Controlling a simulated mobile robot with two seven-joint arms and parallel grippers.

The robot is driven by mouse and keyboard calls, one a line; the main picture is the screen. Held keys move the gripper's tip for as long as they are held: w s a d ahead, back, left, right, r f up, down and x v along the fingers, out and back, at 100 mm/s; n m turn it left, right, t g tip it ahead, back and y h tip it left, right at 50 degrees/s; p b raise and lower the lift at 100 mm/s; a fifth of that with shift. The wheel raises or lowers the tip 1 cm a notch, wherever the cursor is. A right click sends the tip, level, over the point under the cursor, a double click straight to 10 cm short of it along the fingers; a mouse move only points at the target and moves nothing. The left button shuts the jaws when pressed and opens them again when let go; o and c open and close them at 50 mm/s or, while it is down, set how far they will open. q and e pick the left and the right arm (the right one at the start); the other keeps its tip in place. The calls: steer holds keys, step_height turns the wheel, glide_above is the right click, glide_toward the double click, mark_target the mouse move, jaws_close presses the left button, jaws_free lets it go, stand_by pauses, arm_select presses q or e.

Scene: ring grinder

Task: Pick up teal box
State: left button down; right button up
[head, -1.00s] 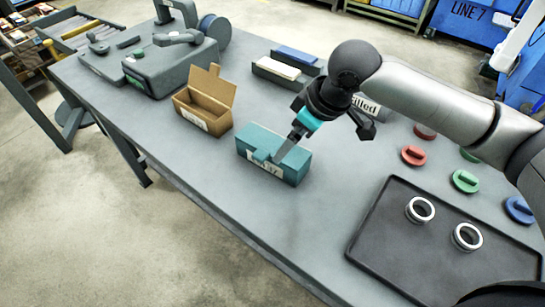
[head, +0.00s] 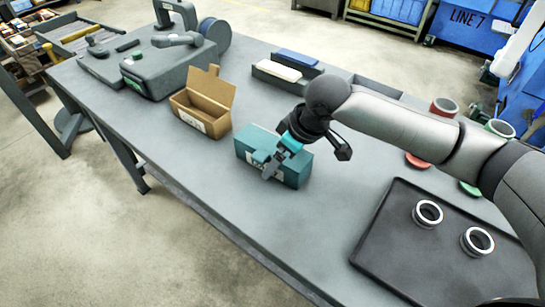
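The teal box (head: 290,174) with a white label sits on the grey bench at the middle of the head view. My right arm comes in from the right. My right gripper (head: 271,166) is down at the top and near face of the box, and a grey finger overlaps the box's front label. The other finger is hidden, so I cannot tell whether the gripper is open or closed on the box. The box appears to rest on the bench. My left gripper is not in view.
An open cardboard box (head: 204,103) stands left of the teal box. A black tray (head: 400,235) with two metal rings (head: 428,213) lies at the right. Behind are a grey holder (head: 275,80) and red- and green-topped cans (head: 443,108). The front bench edge is clear.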

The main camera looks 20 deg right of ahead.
steer(key=c, duration=0.6)
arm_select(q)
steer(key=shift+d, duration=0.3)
arm_select(e)
steer(key=c, duration=0.5)
steer(key=shift+r, duration=0.1)
